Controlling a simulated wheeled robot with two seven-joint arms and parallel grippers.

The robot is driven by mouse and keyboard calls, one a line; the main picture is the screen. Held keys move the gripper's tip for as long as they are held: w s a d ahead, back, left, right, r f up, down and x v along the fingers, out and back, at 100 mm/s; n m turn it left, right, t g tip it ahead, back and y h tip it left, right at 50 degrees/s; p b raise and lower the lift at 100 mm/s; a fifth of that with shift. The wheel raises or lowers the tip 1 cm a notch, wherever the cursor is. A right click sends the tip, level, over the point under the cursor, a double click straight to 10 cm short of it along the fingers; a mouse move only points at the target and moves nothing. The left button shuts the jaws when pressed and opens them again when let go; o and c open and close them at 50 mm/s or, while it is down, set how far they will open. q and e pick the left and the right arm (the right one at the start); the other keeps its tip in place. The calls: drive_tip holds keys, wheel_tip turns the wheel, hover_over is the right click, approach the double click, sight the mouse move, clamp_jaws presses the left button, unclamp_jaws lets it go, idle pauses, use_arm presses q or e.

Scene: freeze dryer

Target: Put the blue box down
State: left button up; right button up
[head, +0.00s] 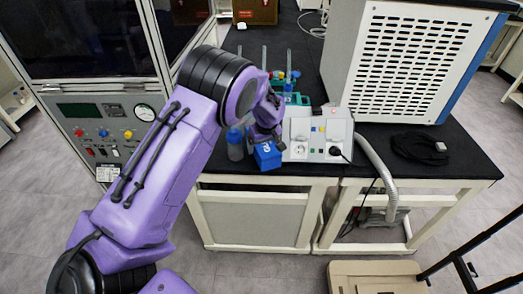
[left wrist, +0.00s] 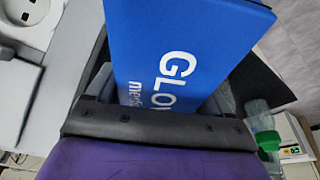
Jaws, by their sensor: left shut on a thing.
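The blue box (head: 267,156) hangs below my left gripper (head: 266,140) in the head view, at the front edge of the black-topped bench (head: 430,165). In the left wrist view the blue box (left wrist: 190,45) fills the upper middle, with white lettering that begins "GLO". My left gripper (left wrist: 160,112) is shut on it. The box appears tilted in the head view; I cannot tell whether it touches the bench. My right gripper is in neither view.
A white control unit (head: 317,135) with sockets stands right of the box. A clear bottle (head: 235,145) stands just left of it. Bare bench top lies at the front right.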

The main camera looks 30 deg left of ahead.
use_arm(q)
drive_tip(key=x, duration=0.1)
drive_tip(key=p+x, duration=0.1)
drive_tip(key=x, duration=0.1)
drive_tip(key=shift+s+d+f, duration=0.15)
drive_tip(key=shift+s+f, duration=0.05)
drive_tip(key=shift+f, duration=0.15)
drive_tip(key=shift+f, duration=0.2)
drive_tip(key=o, duration=0.9)
drive_tip(key=shift+c, duration=0.2)
drive_tip(key=shift+r, duration=0.1)
drive_tip(key=b+v, duration=0.1)
drive_tip(key=v, duration=1.1)
drive_tip(key=shift+r, duration=0.1)
